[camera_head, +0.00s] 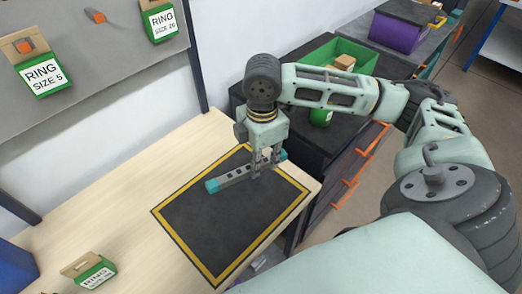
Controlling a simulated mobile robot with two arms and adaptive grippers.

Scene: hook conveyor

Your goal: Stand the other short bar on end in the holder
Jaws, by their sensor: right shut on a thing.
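A grey bar with dark square holes and teal ends (232,178) lies level over the black mat with a yellow border (235,220) on the wooden table. My right gripper (262,170) points down from above and is shut on the bar right of its middle. I cannot tell whether the bar touches the mat or is slightly above it. I cannot make out a holder for it. My left gripper is not in view.
A green box (89,272) labelled RING stands on the table at the lower left, near a blue bin (14,268). A dark cabinet with orange handles (345,190) stands right of the table. The mat's front half is clear.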

